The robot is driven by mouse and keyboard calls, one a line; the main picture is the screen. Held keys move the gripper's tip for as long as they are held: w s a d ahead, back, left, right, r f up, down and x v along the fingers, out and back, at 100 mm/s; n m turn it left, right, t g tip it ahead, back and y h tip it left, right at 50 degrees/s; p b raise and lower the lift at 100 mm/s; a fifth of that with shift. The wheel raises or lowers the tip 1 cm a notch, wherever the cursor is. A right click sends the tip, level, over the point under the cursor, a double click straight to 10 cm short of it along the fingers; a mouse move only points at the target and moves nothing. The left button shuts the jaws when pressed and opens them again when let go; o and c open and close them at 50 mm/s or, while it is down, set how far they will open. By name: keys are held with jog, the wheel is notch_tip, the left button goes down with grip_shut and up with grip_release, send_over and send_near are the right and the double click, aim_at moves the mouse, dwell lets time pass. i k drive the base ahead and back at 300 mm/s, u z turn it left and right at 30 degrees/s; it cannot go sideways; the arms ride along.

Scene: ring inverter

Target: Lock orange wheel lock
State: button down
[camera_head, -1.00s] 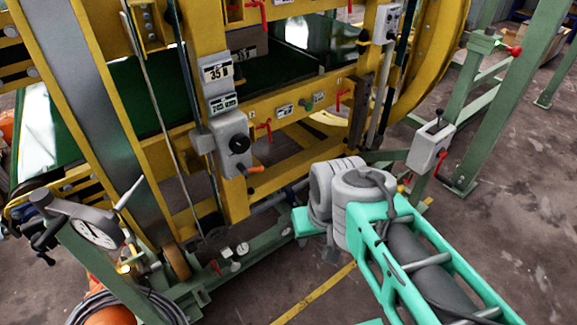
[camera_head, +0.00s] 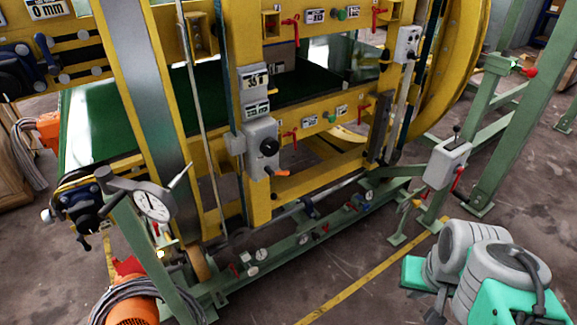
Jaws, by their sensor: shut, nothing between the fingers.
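A grey box with a black knob (camera_head: 269,147) is fixed to the yellow frame near the middle. A short orange handle (camera_head: 276,172) sticks out to the right at its bottom. A small orange-brown wheel (camera_head: 199,263) stands at the foot of the left yellow column. I cannot tell which of these parts is the orange wheel lock. My gripper (camera_head: 432,308) is at the lower right, partly cut off by the bottom edge, beside my grey arm joints. It is shut and empty, apart from the machine. Its fingertips are hard to make out.
A green base beam (camera_head: 310,238) with small gauges runs along the machine's foot. A dial gauge (camera_head: 152,207) and an orange motor (camera_head: 133,311) stand at left. A grey lever box (camera_head: 447,163) is at right. Open floor with a yellow line (camera_head: 375,272) lies in front.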

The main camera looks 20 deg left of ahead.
aim_at(269, 171)
jog(key=u, duration=0.4)
jog(key=i, duration=0.95)
jog(key=u, duration=1.25)
jog(key=i, duration=0.45)
jog(key=u, duration=0.5)
